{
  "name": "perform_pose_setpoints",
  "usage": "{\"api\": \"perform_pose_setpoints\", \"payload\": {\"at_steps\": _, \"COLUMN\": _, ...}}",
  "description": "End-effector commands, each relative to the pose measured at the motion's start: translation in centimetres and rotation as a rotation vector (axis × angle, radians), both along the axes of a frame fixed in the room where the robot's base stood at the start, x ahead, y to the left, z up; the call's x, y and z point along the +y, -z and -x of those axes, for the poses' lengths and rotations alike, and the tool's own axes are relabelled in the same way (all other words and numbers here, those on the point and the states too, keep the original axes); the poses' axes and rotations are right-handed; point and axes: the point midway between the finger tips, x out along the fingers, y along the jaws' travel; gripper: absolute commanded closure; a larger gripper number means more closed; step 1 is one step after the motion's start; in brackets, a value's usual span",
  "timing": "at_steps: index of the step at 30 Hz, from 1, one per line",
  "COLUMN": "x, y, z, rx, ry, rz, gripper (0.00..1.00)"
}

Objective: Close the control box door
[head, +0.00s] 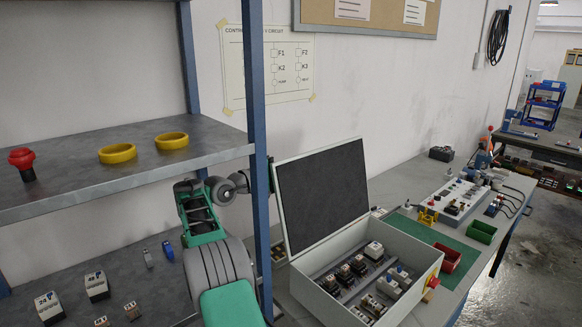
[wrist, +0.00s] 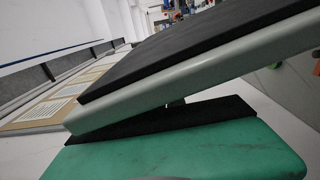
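The control box (head: 400,255) stands on the workbench with its door (head: 322,195) raised open. The door has a pale frame and a dark inner panel, and it leans back toward the wall. Several components sit inside the box. My arm reaches behind the blue shelf post to the door's left edge; the post hides most of my gripper in the head view. In the wrist view the door's pale rim (wrist: 200,75) crosses close over the black and green parts of my gripper (wrist: 175,122). Contact and finger opening cannot be made out.
A blue shelf post (head: 257,130) stands just left of the door. A grey shelf (head: 90,165) carries yellow rings (head: 117,153) and a red button (head: 22,162). Right of the box are a green mat (head: 425,235), a red bin (head: 447,258) and a green bin (head: 482,231).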

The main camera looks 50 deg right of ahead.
Motion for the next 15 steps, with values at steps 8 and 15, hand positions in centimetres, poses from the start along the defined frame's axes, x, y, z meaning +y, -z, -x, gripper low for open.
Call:
{"api": "perform_pose_setpoints", "payload": {"at_steps": 8, "x": 0.01, "y": 0.14, "z": 0.0, "rx": 0.002, "ry": 0.001, "rz": -0.002, "gripper": 1.0}}
{"api": "perform_pose_setpoints", "payload": {"at_steps": 15, "x": 0.01, "y": 0.24, "z": 0.01, "rx": 0.003, "ry": 0.001, "rz": -0.003, "gripper": 1.0}}
